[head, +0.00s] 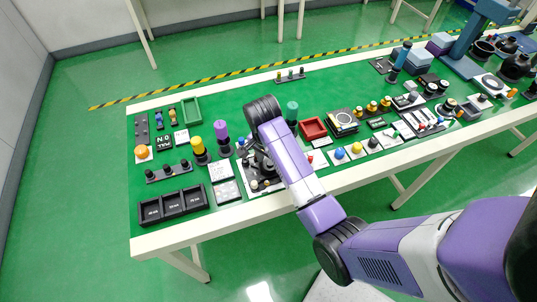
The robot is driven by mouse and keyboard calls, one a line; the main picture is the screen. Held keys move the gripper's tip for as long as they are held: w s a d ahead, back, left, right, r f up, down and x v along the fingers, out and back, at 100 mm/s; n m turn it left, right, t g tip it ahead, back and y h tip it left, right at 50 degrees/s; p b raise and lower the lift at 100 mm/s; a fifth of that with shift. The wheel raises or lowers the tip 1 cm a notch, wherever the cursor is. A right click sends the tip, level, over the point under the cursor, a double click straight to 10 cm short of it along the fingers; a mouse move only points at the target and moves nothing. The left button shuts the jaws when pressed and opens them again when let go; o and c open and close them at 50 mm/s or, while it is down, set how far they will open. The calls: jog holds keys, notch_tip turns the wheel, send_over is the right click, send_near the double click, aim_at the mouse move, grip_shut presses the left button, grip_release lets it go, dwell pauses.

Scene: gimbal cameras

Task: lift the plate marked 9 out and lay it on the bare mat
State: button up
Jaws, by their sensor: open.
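My purple and white arm reaches over the green-topped table from the lower right. My gripper (257,163) shows only in part, as dark shapes beside my forearm, low over a pale board with small dark parts; it is open. My forearm hides part of that spot. I cannot make out a plate marked 9; marks on the small plates are too small to read. A black tray with three compartments (173,206) stands at the front left. A grey flat piece (227,191) lies right of it. I cannot tell which surface is the bare mat.
Yellow (198,147) and purple (221,130) cylinders stand left of my gripper. A green tray (191,111) is behind them. The table's back middle is mostly clear.

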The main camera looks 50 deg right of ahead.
jog(key=shift+d+f, duration=0.1)
jog(key=shift+f, duration=0.75)
jog(key=shift+c, duration=0.5)
grip_shut()
jog(key=shift+r+p, duration=2.6)
jog(key=shift+r, duration=1.95)
jog(key=s+a, duration=0.7)
jog(key=s, duration=0.4)
jog(key=s+a, duration=0.8)
jog(key=s, duration=0.4)
jog(key=shift+a, duration=0.3)
jog(key=shift+s, duration=0.1)
